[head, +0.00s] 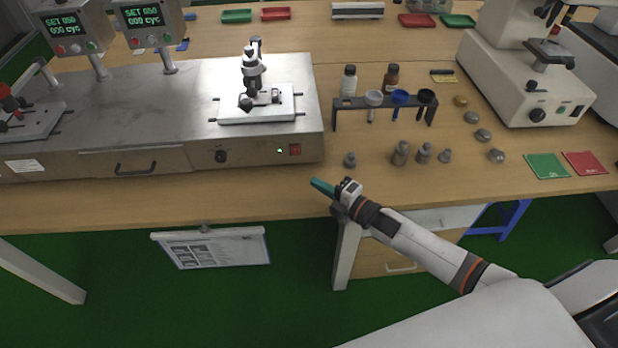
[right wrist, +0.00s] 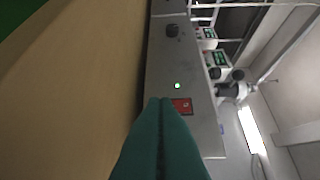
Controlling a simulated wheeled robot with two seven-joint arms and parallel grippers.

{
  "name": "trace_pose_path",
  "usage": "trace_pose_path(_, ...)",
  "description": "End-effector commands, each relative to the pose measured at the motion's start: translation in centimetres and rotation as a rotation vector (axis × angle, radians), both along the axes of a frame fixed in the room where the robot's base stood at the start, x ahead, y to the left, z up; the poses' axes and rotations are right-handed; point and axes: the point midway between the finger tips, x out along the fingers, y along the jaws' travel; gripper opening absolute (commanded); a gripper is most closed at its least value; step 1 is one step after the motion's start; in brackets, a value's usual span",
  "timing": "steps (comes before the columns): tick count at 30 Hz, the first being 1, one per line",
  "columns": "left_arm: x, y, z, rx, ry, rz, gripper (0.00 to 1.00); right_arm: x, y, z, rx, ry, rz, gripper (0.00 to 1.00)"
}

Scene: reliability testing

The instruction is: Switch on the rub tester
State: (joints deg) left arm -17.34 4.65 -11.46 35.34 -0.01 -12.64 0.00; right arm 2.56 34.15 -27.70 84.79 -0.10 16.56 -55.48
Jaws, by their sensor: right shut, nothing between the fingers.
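The rub tester (head: 190,92) is a long grey metal machine along the back left of the bench. In the right wrist view the red switch (right wrist: 182,105) shows just beyond my fingertips, with a gap I cannot judge. My left gripper is not in view.
Two display boxes (head: 143,17) on posts stand on the tester, lit green. Several metal weights (head: 401,153) and a dark rack of cups (head: 385,102) stand right of it. A clipboard sheet (head: 212,247) hangs below the bench edge. The bench front before the switch is clear.

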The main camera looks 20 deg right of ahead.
Motion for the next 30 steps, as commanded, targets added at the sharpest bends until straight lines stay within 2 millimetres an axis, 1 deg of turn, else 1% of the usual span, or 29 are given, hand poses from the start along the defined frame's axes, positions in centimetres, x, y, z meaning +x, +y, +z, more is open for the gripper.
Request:
trace_pose_path(1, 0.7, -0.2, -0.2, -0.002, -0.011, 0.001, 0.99, -1.0, -0.5, -0.3, -0.001, 0.003, 0.000, 0.00)
trace_pose_path(3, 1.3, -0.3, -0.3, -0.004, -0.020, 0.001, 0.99, -2.0, -1.0, -0.4, -0.001, 0.003, 0.000, 0.00)
trace_pose_path(5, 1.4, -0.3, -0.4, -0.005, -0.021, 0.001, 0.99, -2.7, -1.5, -0.5, -0.001, 0.004, 0.000, 0.00)
trace_pose_path(9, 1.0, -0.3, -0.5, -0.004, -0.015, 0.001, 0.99, -3.7, -2.0, -0.4, 0.000, 0.001, 0.000, 0.00)
trace_pose_path(14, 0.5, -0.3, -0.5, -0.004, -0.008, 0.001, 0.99, -3.9, -2.2, -0.4, 0.000, 0.000, 0.000, 0.00)
trace_pose_path(27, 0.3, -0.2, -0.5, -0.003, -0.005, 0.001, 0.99, -3.9, -2.2, -0.4, 0.001, 0.000, 0.000, 0.00)
trace_pose_path(30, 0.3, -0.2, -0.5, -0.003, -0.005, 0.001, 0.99, -4.0, -1.8, -0.5, 0.019, 0.026, -0.015, 0.00)
